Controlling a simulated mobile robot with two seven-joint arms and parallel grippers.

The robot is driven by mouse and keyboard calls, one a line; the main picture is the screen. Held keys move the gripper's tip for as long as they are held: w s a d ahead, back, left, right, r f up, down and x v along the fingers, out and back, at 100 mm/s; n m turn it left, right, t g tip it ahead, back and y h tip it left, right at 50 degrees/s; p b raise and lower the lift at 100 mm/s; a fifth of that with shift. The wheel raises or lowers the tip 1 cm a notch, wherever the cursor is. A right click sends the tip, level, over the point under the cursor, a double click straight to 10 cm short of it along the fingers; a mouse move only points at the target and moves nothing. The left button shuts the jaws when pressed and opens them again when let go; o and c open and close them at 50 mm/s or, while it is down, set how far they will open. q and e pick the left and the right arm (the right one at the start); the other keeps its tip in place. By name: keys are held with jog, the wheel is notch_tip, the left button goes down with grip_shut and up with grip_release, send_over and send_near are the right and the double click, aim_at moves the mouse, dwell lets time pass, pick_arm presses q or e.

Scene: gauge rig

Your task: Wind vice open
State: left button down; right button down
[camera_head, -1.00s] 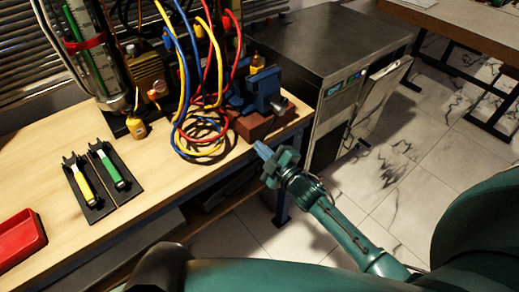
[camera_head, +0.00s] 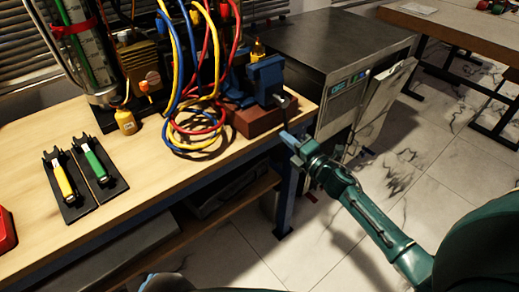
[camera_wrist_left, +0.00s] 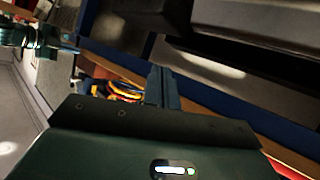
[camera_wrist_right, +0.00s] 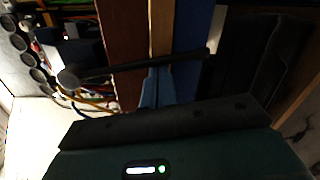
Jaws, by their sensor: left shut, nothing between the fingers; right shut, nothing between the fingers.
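The blue vice (camera_head: 266,78) sits on a brown block (camera_head: 262,118) at the right end of the bench. Its jaw gap cannot be made out. In the right wrist view a dark handle bar (camera_wrist_right: 135,67) with a round knob crosses just beyond the fingertips. My right gripper (camera_head: 289,138) is shut and empty, in front of the bench edge, just below and right of the vice; its fingers (camera_wrist_right: 155,88) point toward the bar, and contact cannot be told. My left gripper (camera_wrist_left: 163,86) is shut and empty, low by the bench's front.
Blue, yellow and red cables (camera_head: 190,110) hang and coil left of the vice. Two tools lie in black holders (camera_head: 118,186) on the bench. A grey cabinet (camera_head: 330,45) stands right of the bench. A red tray (camera_head: 6,232) is at the left edge. Bare bench top (camera_head: 150,195) lies between.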

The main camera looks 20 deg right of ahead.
jog(key=d+n, duration=0.1)
jog(key=w+d+n+b, duration=0.1)
jog(key=d+n+b, duration=0.1)
jog(key=shift+w+d+r+n, duration=0.15)
jog(key=shift+d+r+n, duration=0.15)
jog(key=shift+r, duration=0.1)
jog(key=shift+w+d+r+n+b, duration=0.15)
jog(key=shift+d+r+n+b, duration=0.15)
jog(key=shift+d+n+b, duration=0.25)
pick_arm(q)
jog(key=shift+s+a+r+t, duration=0.55)
jog(key=shift+a+r+t, duration=0.15)
jog(key=shift+a+r, duration=0.1)
pick_arm(e)
jog(key=shift+r+n, duration=0.15)
jog(key=shift+n, duration=0.1)
pick_arm(q)
jog(key=shift+f, duration=0.3)
